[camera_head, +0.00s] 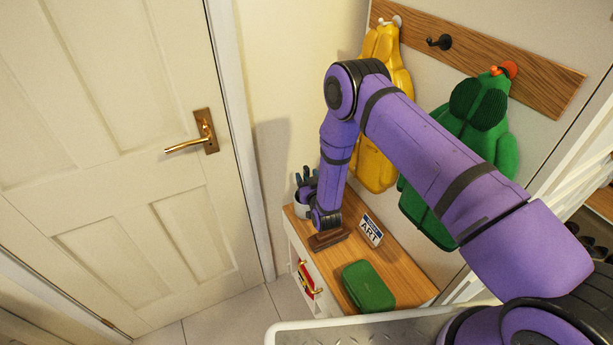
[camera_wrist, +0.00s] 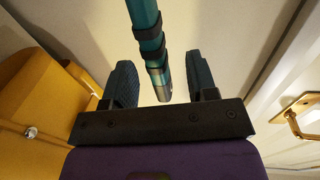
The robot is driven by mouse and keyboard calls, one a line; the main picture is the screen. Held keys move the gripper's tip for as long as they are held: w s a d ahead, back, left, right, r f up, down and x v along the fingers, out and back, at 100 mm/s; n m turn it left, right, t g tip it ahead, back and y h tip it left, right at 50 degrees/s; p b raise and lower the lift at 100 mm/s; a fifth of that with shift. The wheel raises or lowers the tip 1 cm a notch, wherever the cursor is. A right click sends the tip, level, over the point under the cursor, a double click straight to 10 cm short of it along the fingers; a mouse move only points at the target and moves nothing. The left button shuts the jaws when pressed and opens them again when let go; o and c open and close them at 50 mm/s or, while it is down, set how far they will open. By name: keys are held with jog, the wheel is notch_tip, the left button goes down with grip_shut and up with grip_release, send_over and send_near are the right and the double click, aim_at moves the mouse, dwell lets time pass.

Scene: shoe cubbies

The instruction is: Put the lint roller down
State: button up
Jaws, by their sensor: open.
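A teal rod with dark bands, which I take to be the lint roller (camera_wrist: 150,48), runs down from the top of the wrist view. Its lower end lies between the two fingers of my gripper (camera_wrist: 165,85). The fingers are spread, with a visible gap on each side of the rod. I cannot tell what the rod rests on. In the head view my gripper (camera_head: 306,178) is small, over the left end of the wooden-topped cabinet (camera_head: 400,272), near the wall. The roller is not clearly distinguishable there.
A brown block (camera_head: 328,239), an ART sign (camera_head: 371,230) and a green case (camera_head: 367,286) sit on the cabinet. A door with a brass handle (camera_head: 196,140) is at left. Some cabinet top is clear.

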jog(key=v, duration=1.1)
jog(key=w+d+r+g, duration=0.1)
jog(key=w+r, duration=0.2)
jog(key=r, duration=0.3)
jog(key=w+r+g+h, duration=0.1)
jog(key=w+r, duration=0.2)
jog(key=r, duration=0.3)
jog(key=w+d+r+g, duration=0.1)
jog(key=w+r, duration=0.2)
jog(key=r, duration=0.4)
jog(key=s+d+r+m+g+h, duration=0.15)
jog(key=s+d+r, duration=0.3)
jog(key=r, duration=0.65)
jog(key=s+d+r+g, duration=0.25)
jog(key=d+r, duration=0.25)
jog(key=r, duration=0.7)
jog(key=s+d+r+g, duration=0.1)
jog(key=s+d+r, duration=0.2)
jog(key=s, duration=0.8)
jog(key=s+d+r+m+g+h, duration=0.1)
jog(key=s+d+r+g, duration=0.1)
jog(key=s, duration=0.9)
jog(key=s+d+r+g+h, duration=0.1)
jog(key=s+d+r, duration=0.4)
jog(key=s, duration=0.6)
jog(key=shift+s+r+g, duration=0.25)
jog(key=shift+s+g, duration=0.05)
jog(key=shift+g, duration=0.3)
